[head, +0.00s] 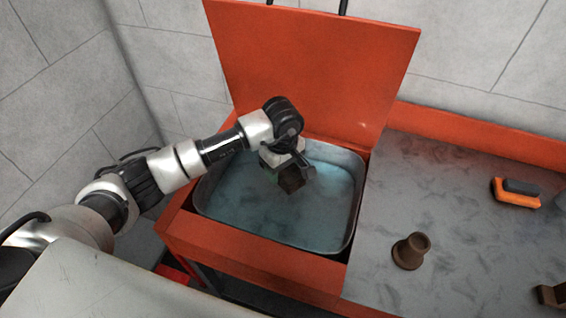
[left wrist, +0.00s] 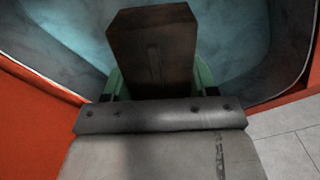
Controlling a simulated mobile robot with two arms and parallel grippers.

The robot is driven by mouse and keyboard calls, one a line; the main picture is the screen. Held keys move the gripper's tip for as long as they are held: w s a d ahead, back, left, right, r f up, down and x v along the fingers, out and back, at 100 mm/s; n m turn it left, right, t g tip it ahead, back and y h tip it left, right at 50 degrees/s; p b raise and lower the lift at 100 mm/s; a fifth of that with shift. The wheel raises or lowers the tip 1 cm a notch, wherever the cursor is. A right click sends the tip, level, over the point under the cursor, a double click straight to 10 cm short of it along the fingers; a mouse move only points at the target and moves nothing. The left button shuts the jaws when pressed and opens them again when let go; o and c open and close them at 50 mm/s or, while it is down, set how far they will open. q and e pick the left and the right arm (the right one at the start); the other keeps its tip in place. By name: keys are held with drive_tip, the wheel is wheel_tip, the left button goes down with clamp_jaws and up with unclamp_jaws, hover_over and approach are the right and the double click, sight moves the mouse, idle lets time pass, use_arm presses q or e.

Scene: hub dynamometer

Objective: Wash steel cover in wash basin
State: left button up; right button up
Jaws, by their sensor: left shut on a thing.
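The wash basin (head: 352,215) is a grey metal tub of bluish water set in an orange-red stand, with its lid standing open behind. My left gripper (head: 281,166) is over the basin, pointing down, and is shut on a dark brown, blocky part, seemingly the steel cover (head: 291,180). In the left wrist view the cover (left wrist: 152,45) stands out between the green-sided fingers, with the basin water behind it. Whether the cover's lower end touches the water I cannot tell. My right gripper is not in view.
Right of the basin is a grey worktop (head: 450,200) with an orange raised back edge. On it are a brown flared part (head: 410,252), an orange and dark tool (head: 516,193) and a brown part (head: 552,293) at the right edge. The raised lid (head: 315,65) stands behind the basin.

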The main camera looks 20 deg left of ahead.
use_arm(q)
wheel_tip(320, 180, down, 3)
drive_tip(key=shift+w+f+b, duration=0.1)
drive_tip(key=shift+b, duration=0.6)
drive_tip(key=b, duration=0.3)
hover_over(283, 200)
wheel_tip(283, 200, down, 5)
drive_tip(key=shift+r, duration=0.1)
drive_tip(key=shift+f+b, duration=0.75)
drive_tip(key=shift+f, duration=0.85)
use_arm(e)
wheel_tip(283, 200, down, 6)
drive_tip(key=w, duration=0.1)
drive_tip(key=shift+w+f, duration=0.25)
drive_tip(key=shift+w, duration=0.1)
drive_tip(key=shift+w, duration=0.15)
